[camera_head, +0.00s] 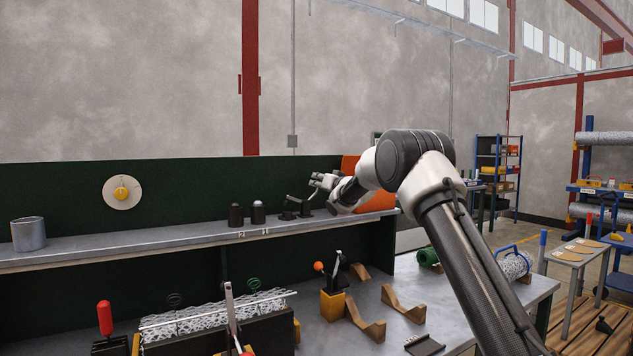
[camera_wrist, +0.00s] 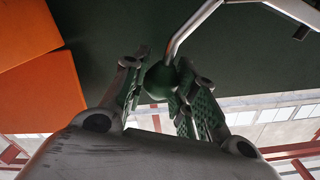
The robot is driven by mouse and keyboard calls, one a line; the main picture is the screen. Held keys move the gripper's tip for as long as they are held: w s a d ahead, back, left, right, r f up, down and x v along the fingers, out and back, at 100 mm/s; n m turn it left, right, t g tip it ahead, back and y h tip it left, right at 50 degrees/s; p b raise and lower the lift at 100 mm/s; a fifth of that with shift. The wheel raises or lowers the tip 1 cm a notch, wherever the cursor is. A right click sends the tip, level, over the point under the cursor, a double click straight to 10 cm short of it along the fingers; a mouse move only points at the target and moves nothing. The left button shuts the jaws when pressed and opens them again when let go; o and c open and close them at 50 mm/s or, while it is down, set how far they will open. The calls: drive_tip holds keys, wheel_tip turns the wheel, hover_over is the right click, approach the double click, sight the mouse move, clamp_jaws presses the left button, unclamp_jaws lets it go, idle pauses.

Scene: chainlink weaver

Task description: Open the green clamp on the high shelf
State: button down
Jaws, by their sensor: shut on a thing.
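The clamp (camera_head: 290,214) stands on the high shelf (camera_head: 140,243), small and dark in the head view, so its colour is hard to tell there. In the wrist view its handle ends in a round dark green knob (camera_wrist: 157,82) on a bent metal rod (camera_wrist: 186,32). My gripper (camera_head: 316,184) is just above the right part of the shelf. In the wrist view its two padded fingers (camera_wrist: 160,88) are shut on the green knob, one on each side. The clamp's jaw and base are out of the wrist view.
Two dark cylinders (camera_head: 236,215) stand left of the clamp, and a grey can (camera_head: 28,234) is at the shelf's far left. An orange panel (camera_head: 378,201) is behind my wrist. The bench below holds wooden cradles (camera_head: 404,304), an orange-knobbed fixture (camera_head: 333,304) and a mesh roll.

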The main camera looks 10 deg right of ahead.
drive_tip(key=shift+w+d+f+m, duration=0.2)
drive_tip(key=shift+d+f+m, duration=0.5)
drive_tip(key=shift+m, duration=0.3)
drive_tip(key=f+m, duration=0.1)
drive_tip(key=d+f+m, duration=0.1)
drive_tip(key=shift+w+d+m, duration=0.1)
drive_tip(key=shift+w+m, duration=0.1)
drive_tip(key=shift+m, duration=0.1)
drive_tip(key=shift+w+d+f+m, duration=0.1)
drive_tip(key=shift+d+f+m, duration=0.05)
drive_tip(key=shift+f+m, duration=0.4)
drive_tip(key=shift+d+f+m, duration=0.15)
drive_tip(key=shift+f+m, duration=0.25)
drive_tip(key=shift+m, duration=0.25)
drive_tip(key=shift+d+f+m, duration=0.15)
drive_tip(key=shift+f+m, duration=0.8)
drive_tip(key=shift+m, duration=0.25)
drive_tip(key=shift+f, duration=0.15)
drive_tip(key=c, duration=1.1)
unclamp_jaws()
drive_tip(key=shift+c, duration=0.2)
